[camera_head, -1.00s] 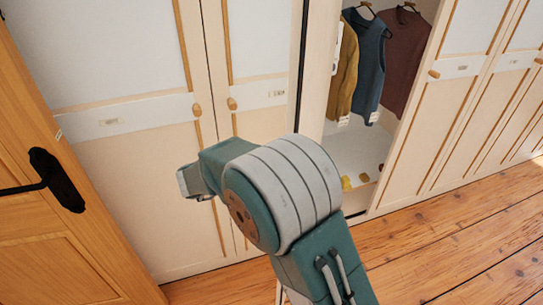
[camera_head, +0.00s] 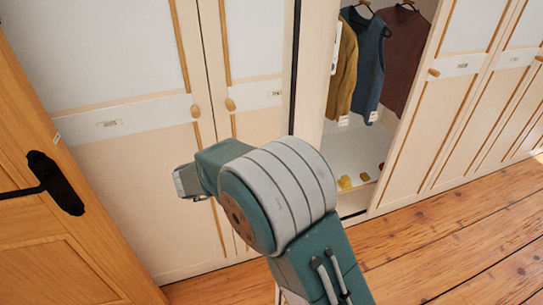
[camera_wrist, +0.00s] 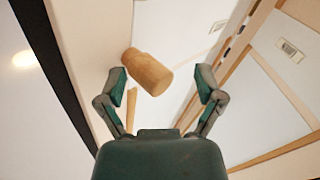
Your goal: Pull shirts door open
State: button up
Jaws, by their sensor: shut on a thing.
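A tall cream wardrobe has an open compartment (camera_head: 357,145) with hanging shirts (camera_head: 371,62) in yellow, blue and dark red. Left of the opening is a pale upright panel (camera_head: 315,80) with a dark edge. Left of that, two doors with wooden knobs (camera_head: 230,105) meet side by side. In the wrist view, my gripper (camera_wrist: 161,84) has its fingers on either side of a round wooden knob (camera_wrist: 148,72) and is shut on it. In the head view my arm hides most of the gripper and the knob it holds; I cannot tell which door that knob belongs to.
A wooden room door (camera_head: 35,255) with a black handle (camera_head: 55,183) stands close at the left. More closed wardrobe doors (camera_head: 460,105) run to the right. The plank floor (camera_head: 450,255) at the right is clear. Small yellow and red items (camera_head: 347,182) lie at the compartment's bottom.

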jog(key=v, duration=1.1)
jog(key=shift+a, duration=0.25)
jog(key=shift+s, duration=0.2)
